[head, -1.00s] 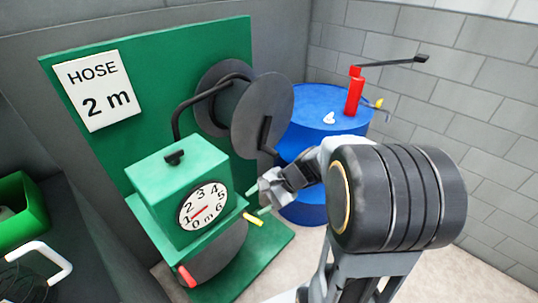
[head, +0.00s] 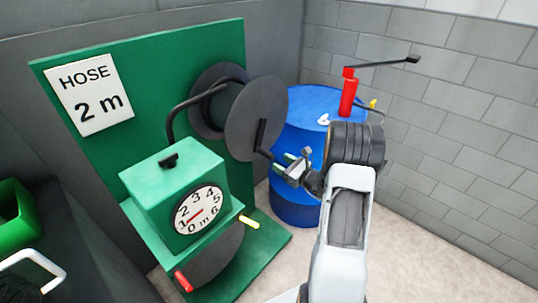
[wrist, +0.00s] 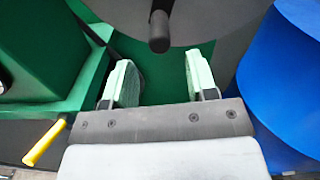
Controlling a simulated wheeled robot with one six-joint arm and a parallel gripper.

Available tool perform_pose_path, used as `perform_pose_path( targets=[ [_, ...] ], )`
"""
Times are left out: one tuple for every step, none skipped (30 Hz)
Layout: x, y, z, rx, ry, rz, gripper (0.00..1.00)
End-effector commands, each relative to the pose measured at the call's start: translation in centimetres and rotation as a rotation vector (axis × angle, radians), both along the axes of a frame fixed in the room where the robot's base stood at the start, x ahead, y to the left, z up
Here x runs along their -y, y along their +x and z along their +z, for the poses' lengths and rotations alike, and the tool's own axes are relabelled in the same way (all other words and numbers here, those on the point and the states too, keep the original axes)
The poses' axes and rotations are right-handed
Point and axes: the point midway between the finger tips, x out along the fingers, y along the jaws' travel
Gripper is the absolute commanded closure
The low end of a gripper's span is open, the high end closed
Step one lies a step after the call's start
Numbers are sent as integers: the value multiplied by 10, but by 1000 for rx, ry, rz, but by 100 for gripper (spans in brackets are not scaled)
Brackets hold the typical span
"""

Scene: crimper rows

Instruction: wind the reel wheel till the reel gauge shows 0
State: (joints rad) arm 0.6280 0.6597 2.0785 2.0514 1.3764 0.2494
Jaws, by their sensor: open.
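The reel (head: 254,112) is a pair of dark grey discs on a green board, with a black crank handle (head: 264,150) on its front disc. In the wrist view the handle's round black end (wrist: 159,38) shows just beyond my gripper (wrist: 159,78), between the line of its fingers. My gripper (head: 285,163) is open and empty, close to the handle but not around it. The round white gauge (head: 200,210) is on a green box; its red needle points to the lower left, near the 1 and 0. The exact reading is too small to tell.
A dark wheel (head: 213,262) with red and yellow grips is below the gauge. A sign (head: 88,94) reads HOSE 2 m. A blue drum (head: 297,210) with a red pump (head: 348,95) stands behind my gripper. Floor is clear at right.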

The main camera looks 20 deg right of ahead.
Motion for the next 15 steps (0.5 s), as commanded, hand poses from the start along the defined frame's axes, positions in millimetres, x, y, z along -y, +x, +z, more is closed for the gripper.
perform_pose_path(
  targets=[
    [-6,9,1,0,1,4,48],
    [-8,14,1,1,0,4,48],
    [-11,20,1,1,0,4,48],
    [-13,25,1,0,0,4,48],
    [-14,29,1,0,0,4,48],
    [-17,35,1,1,0,3,48],
    [-19,38,1,1,0,3,48],
    [-20,42,1,1,-1,3,48],
    [-22,46,1,0,0,3,48],
    [-23,49,0,-1,-1,2,48],
    [-24,51,1,0,-1,2,48],
    [-25,54,1,0,-1,1,48],
    [-26,56,1,0,-1,2,48],
    [-27,58,1,0,-1,2,48],
    [-28,59,0,0,-1,2,48]
  ],
)
